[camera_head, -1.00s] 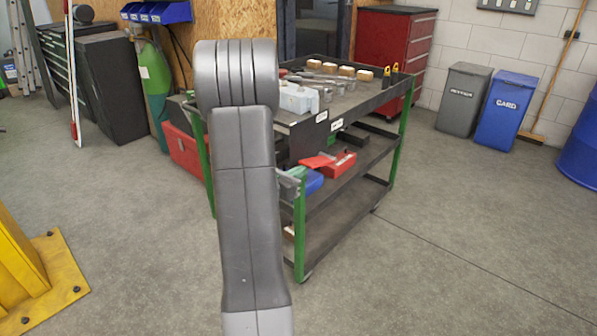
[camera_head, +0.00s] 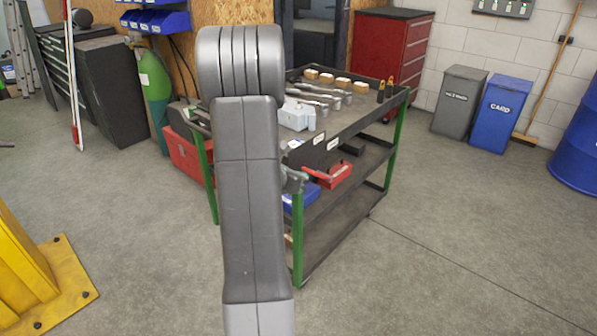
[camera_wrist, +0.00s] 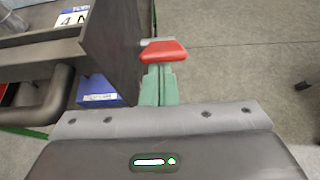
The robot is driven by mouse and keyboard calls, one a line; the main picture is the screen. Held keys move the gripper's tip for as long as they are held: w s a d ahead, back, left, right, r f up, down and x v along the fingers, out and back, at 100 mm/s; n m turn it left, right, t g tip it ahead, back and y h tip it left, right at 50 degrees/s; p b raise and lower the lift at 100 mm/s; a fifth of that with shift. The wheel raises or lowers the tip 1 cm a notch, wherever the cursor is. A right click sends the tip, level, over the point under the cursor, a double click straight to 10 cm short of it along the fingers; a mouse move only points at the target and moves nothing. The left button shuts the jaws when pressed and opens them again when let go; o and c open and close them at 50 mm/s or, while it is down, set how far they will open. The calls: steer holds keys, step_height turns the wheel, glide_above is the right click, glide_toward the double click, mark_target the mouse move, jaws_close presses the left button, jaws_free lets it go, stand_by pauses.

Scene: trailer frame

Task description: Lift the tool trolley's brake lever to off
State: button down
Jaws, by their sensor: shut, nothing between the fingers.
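The tool trolley (camera_head: 340,125) has a black top tray, lower shelves and green legs. A red grip, seemingly the brake lever's (camera_wrist: 163,51), shows just past my fingertips in the wrist view. In the head view, red (camera_head: 318,178) shows just right of my fingers, but I cannot separate the lever from a red object on the shelf behind. My gripper (camera_wrist: 159,72) has green fingers, shut and empty, with tips at the near side of the red grip. I cannot tell whether they touch it. My arm hides part of the trolley in the head view.
The top tray holds a pale box (camera_head: 297,115), tools and wooden blocks. A blue box (camera_head: 300,196) sits on the middle shelf near my fingers. A dark plate (camera_wrist: 112,45) stands left of my fingers in the wrist view. Floor (camera_head: 450,240) to the right is clear.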

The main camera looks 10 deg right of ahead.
steer(key=r+g+y+p, duration=0.1)
steer(key=p, duration=0.3)
steer(key=w+d+r+y+p, duration=0.1)
steer(key=r+p, duration=0.1)
steer(key=p, duration=0.1)
steer(key=w+d+r+g+y+p, duration=0.1)
steer(key=p, duration=0.3)
steer(key=shift+d+r+g+p, duration=0.25)
steer(key=shift+r+g+p, duration=0.05)
steer(key=shift+p, duration=0.05)
steer(key=p, duration=0.1)
steer(key=d+y+p, duration=0.1)
steer(key=p, duration=0.1)
steer(key=shift+w+r+g, duration=0.25)
steer(key=shift+w+g, duration=0.15)
steer(key=shift+w+d+r+p, duration=0.15)
steer(key=shift+w+d+p, duration=0.25)
steer(key=shift+p, duration=0.5)
steer(key=shift+w+d+r, duration=0.1)
steer(key=shift+d+r, duration=0.1)
